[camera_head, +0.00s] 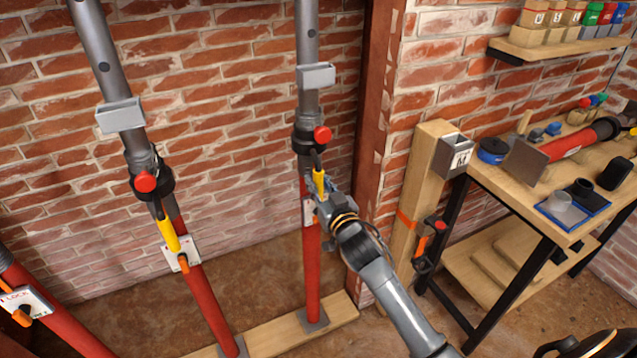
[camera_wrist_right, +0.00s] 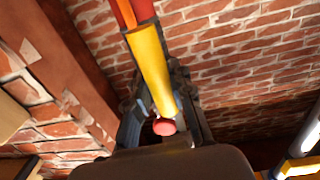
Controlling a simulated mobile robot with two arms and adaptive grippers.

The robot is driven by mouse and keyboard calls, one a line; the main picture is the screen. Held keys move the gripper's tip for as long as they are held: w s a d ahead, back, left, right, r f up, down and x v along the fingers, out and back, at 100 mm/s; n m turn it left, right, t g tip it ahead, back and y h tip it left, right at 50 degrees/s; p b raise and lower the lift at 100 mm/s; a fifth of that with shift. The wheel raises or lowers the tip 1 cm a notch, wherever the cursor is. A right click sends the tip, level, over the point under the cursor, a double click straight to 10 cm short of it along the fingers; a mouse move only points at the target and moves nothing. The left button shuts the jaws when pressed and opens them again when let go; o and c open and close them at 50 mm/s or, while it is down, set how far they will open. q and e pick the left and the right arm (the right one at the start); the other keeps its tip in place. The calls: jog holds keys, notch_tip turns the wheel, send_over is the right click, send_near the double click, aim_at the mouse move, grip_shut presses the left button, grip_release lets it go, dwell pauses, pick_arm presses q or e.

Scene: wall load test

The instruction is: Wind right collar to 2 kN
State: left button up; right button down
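The right red prop (camera_head: 312,265) stands upright against the brick wall, with a grey upper tube (camera_head: 307,40). Its dark collar (camera_head: 304,139) has a red knob (camera_head: 322,134) and a yellow handle (camera_head: 319,182) hanging below. My right gripper (camera_head: 319,198) is at the lower part of this handle. In the right wrist view the yellow handle (camera_wrist_right: 152,65) runs between the two fingers of my gripper (camera_wrist_right: 158,95), its red end toward the palm. Whether both fingers press on it is unclear. The load reading is not legible. My left gripper is not in view.
A middle prop (camera_head: 200,300) with its own yellow handle (camera_head: 169,235) stands to the left, and another prop (camera_head: 60,330) with a lock tag is at far left. A wooden post (camera_head: 413,200) and a workbench (camera_head: 545,225) with tools stand right of my arm.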

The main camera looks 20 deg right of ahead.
jog(key=shift+d+f+p, duration=0.1)
jog(key=shift+d+p, duration=0.6)
jog(key=shift+d, duration=0.4)
jog(key=c, duration=1.4)
grip_release()
jog(key=shift+o, duration=1.2)
jog(key=shift+s+d, duration=0.1)
jog(key=shift+s, duration=0.1)
jog(key=s, duration=1.2)
